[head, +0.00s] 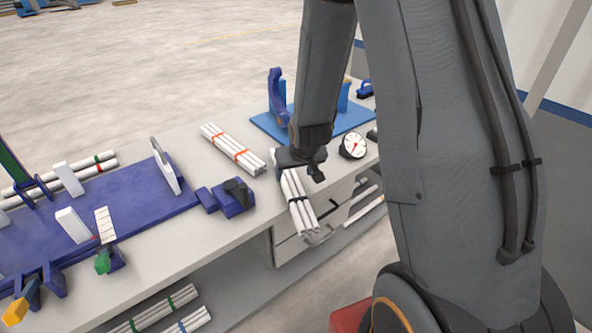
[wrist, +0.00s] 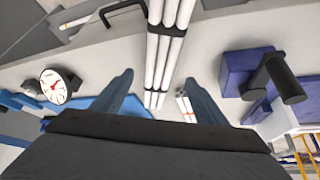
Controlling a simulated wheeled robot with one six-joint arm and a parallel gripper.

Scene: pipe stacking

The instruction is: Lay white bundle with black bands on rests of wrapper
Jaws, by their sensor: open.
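The white bundle with black bands (head: 302,212) lies at the bench's front edge, its near end sticking out past the edge. In the wrist view the bundle (wrist: 164,48) runs between my gripper's two blue fingers. My gripper (head: 301,172) is over the bundle's far part and hides it. In the wrist view my gripper (wrist: 158,84) is open, with a gap on both sides of the bundle. A purple-blue fixture (head: 140,205) with white upright plates stands at the left. A blue base (head: 268,124) with upright brackets stands at the back right. I cannot tell which is the wrapper.
A white bundle with orange bands (head: 233,148) lies behind mine. A dial gauge (head: 352,145) stands to the right, and a purple block with a black knob (head: 235,195) to the left. A green-banded bundle (head: 95,166) lies at far left. More bundles (head: 165,310) lie on the lower shelf.

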